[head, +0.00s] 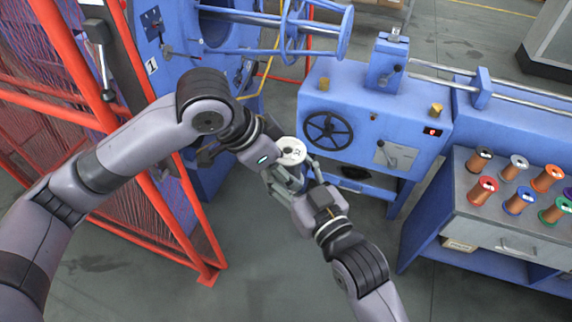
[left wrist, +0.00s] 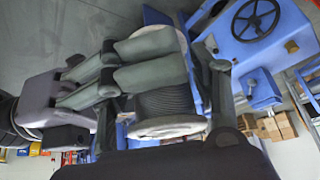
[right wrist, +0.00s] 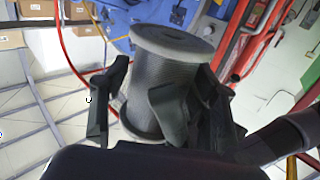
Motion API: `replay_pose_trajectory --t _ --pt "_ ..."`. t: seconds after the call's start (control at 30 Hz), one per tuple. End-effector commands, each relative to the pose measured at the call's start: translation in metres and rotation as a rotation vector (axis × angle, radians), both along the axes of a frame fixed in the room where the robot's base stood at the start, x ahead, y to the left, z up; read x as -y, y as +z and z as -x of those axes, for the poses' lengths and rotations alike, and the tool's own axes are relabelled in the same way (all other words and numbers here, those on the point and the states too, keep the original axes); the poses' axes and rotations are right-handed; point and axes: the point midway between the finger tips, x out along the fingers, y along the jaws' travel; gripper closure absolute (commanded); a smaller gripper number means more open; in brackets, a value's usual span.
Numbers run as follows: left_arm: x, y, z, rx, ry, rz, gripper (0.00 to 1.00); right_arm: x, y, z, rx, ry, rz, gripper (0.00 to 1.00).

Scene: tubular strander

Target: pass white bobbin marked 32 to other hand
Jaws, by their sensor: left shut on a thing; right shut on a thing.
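The white bobbin (head: 291,151) is held between my two grippers in mid-air, its white end face with a dark mark turned up in the head view. The mark is too small to read surely. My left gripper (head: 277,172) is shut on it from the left. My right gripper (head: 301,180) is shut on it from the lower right. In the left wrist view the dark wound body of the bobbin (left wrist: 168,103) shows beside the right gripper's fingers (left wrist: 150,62). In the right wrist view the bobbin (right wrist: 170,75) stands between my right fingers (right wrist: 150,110).
A blue machine with a black handwheel (head: 328,130) stands behind the bobbin. A bench (head: 500,236) at the right carries several coloured bobbins. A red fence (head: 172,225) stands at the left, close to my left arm. The floor (head: 260,270) below is clear.

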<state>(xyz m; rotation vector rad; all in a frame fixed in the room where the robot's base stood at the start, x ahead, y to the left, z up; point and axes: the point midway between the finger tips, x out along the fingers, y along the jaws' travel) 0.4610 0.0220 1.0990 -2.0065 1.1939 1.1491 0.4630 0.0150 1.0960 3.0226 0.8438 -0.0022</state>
Motion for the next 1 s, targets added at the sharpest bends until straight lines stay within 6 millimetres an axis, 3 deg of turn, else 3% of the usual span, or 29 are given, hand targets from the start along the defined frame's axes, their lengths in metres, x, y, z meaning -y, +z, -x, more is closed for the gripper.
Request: replay_pose_trajectory --t 0.47,0.5,0.83,1.0 --pt "0.0043 0.0027 0.0000 0.007 -0.007 0.012 0.95 -0.0051 0.0021 0.0031 0.000 0.013 -0.010 0.94" --pt "0.0044 0.0029 0.0000 0.007 -0.007 0.012 0.44 -0.0051 0.0047 0.0031 0.005 0.013 -0.013 0.96" --pt "0.0025 0.0014 0.0002 0.003 -0.004 0.008 0.22 -0.0031 0.0037 0.0019 0.005 0.008 -0.010 0.96" --pt "0.0020 0.0011 0.0001 0.002 -0.003 0.006 0.21 -0.0026 0.0034 0.0016 0.005 0.006 -0.008 0.96"
